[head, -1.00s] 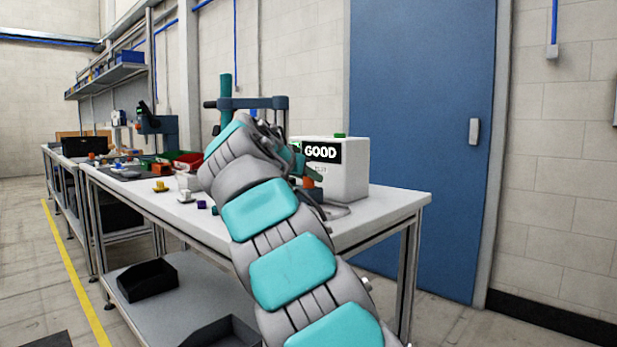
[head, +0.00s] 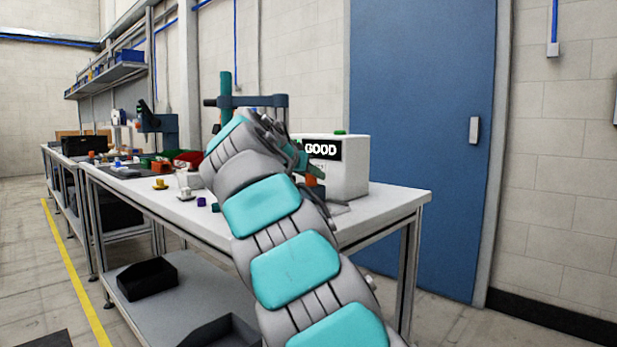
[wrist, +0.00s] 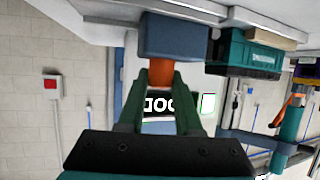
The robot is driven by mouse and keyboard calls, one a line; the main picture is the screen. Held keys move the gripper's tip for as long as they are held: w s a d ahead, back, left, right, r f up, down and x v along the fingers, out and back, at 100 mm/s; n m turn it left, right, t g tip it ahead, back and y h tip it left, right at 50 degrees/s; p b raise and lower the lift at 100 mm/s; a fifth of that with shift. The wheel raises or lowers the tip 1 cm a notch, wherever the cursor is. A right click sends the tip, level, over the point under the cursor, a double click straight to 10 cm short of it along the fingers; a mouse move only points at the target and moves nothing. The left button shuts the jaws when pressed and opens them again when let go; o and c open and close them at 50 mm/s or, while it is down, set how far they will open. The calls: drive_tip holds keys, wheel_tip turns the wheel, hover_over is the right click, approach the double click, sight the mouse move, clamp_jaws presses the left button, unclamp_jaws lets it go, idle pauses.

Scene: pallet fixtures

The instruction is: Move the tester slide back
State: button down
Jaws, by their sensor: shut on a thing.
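The tester is a white box (head: 347,178) with a dark display reading GOOD, at the right end of the bench. In the wrist view, which is upside down, an orange handle (wrist: 161,72) joins a blue-grey block (wrist: 173,37), which looks like the slide. My gripper (wrist: 160,80) has its green fingers on both sides of the orange handle, shut on it. In the head view my gripper (head: 303,163) is in front of the tester, and the orange handle (head: 311,180) shows just below it. My arm hides most of the slide and part of the display.
The bench top (head: 384,206) is clear to the right of the tester. Small yellow, white and purple parts lie left of my arm. A dark frame with a teal post (head: 226,98) stands behind my arm. A green box (wrist: 245,55) shows near the block in the wrist view.

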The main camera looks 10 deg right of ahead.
drive_tip(key=shift+s+d+b, duration=0.45)
drive_tip(key=shift+s+d, duration=0.15)
drive_tip(key=shift+s, duration=0.15)
drive_tip(key=c, duration=0.6)
unclamp_jaws()
drive_tip(key=shift+s, duration=0.1)
drive_tip(key=shift+a, duration=0.1)
drive_tip(key=v, duration=0.7)
drive_tip(key=shift+s+a+r, duration=0.15)
drive_tip(key=shift+s+r, duration=0.05)
drive_tip(key=shift+s, duration=0.1)
